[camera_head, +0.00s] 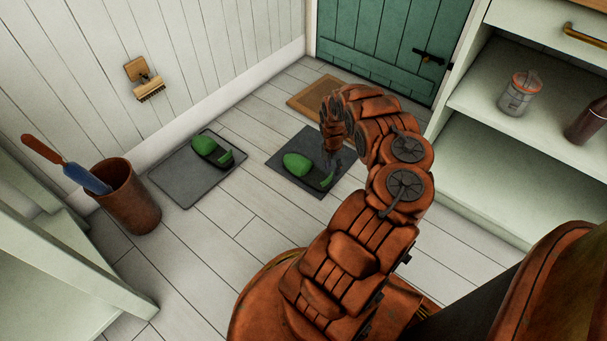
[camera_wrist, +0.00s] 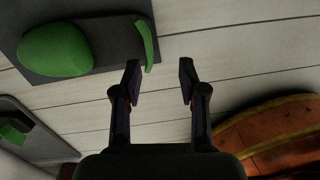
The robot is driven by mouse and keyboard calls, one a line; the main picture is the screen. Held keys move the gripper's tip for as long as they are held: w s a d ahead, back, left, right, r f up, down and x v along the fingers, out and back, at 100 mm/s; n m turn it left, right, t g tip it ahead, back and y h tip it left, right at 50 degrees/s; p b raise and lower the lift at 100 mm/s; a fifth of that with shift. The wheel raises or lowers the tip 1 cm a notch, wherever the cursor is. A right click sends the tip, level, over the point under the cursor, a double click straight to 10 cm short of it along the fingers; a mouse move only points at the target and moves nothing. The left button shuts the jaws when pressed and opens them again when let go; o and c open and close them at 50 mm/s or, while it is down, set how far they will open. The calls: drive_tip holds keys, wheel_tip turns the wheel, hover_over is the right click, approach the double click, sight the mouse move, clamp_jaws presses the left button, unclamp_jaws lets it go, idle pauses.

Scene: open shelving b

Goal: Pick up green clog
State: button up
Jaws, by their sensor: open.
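One green clog (camera_head: 298,164) with a dark opening and a green heel strap rests on a dark square mat (camera_head: 318,143) on the floor. A similar green clog (camera_head: 203,145) lies on a grey tray (camera_head: 178,188) to its left. My gripper (camera_wrist: 160,78) is open and empty, pointing down by the heel end of the clog on the mat. In the wrist view that clog (camera_wrist: 55,50) is at the upper left, its strap (camera_wrist: 148,45) just beyond the left fingertip. In the head view my arm hides part of the mat and most of my gripper.
A brown bin (camera_head: 130,205) holding a blue-bladed tool stands left of the tray. A brush (camera_head: 150,89) hangs on the wall. A brown mat (camera_head: 308,92) lies before the green door (camera_head: 395,45). Open shelves (camera_head: 480,108) with a jar (camera_head: 517,95) stand on the right.

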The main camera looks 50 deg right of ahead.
sight(328, 180)
drive_tip(key=f, duration=0.2)
drive_tip(key=w+f+b, duration=0.1)
drive_tip(key=shift+a+f+n+t, duration=0.15)
drive_tip(key=shift+a+n+t, duration=0.15)
drive_tip(key=shift+t, duration=0.1)
drive_tip(key=shift+f+b, duration=2.55)
drive_tip(key=shift+f, duration=1.2)
drive_tip(key=shift+c, duration=0.4)
clamp_jaws()
